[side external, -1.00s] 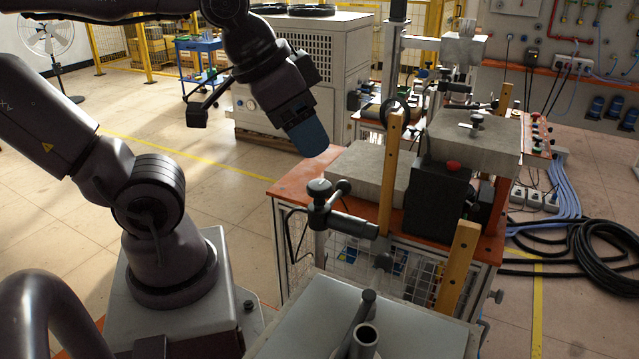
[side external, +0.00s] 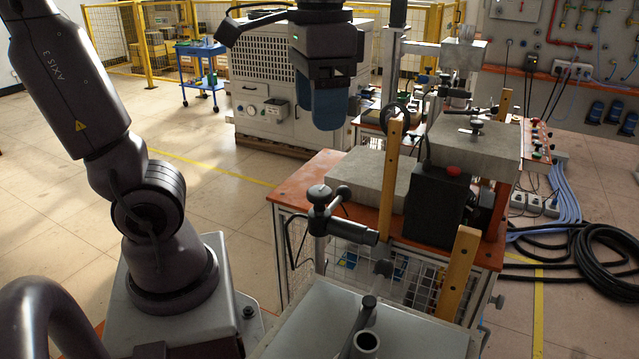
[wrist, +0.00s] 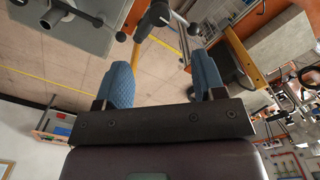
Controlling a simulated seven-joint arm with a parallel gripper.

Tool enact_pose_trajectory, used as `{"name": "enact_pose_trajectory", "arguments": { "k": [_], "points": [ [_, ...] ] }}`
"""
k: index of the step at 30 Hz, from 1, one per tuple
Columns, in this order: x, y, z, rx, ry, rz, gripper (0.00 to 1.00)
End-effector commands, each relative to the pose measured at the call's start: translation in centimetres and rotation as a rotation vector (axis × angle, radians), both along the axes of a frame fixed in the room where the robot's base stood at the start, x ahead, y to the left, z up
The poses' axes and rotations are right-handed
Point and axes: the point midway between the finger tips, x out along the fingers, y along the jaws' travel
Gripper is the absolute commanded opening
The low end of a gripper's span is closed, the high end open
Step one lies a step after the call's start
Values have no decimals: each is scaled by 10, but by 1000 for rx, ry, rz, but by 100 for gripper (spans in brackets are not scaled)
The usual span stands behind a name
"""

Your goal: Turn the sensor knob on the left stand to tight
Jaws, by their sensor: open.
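The left stand (side external: 320,240) is a metal post in front of the orange-topped bench. A black clamp head with a round knob (side external: 319,195) tops it, and a smaller knob (side external: 343,192) is beside that. A dark cylindrical sensor (side external: 352,231) points right from the clamp. My gripper (side external: 324,124) points down above and behind the stand, clear of the knobs. Its two blue fingers are apart and empty in the wrist view (wrist: 162,75). There the clamp head (wrist: 158,14) is at the top, beyond the gap between the fingers. I cannot tell how tight the knob is.
Upright wooden bars (side external: 390,175) and (side external: 459,272) stand right of the stand. A black box with a red button (side external: 437,200) and concrete-grey blocks (side external: 365,177) are on the orange bench (side external: 290,190). A grey table (side external: 310,325) is in front. The floor at left is open.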

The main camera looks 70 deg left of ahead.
Motion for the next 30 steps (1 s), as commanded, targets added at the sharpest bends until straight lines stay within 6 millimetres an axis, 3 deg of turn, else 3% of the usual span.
{"name": "enact_pose_trajectory", "arguments": {
  "k": [15, 21, 30],
  "points": [
    [-1, 0, -99, 0, 3, 0, 63],
    [0, 0, -115, 0, -1, 0, 63],
    [0, 0, -118, 0, -2, 0, 63]
  ]
}}
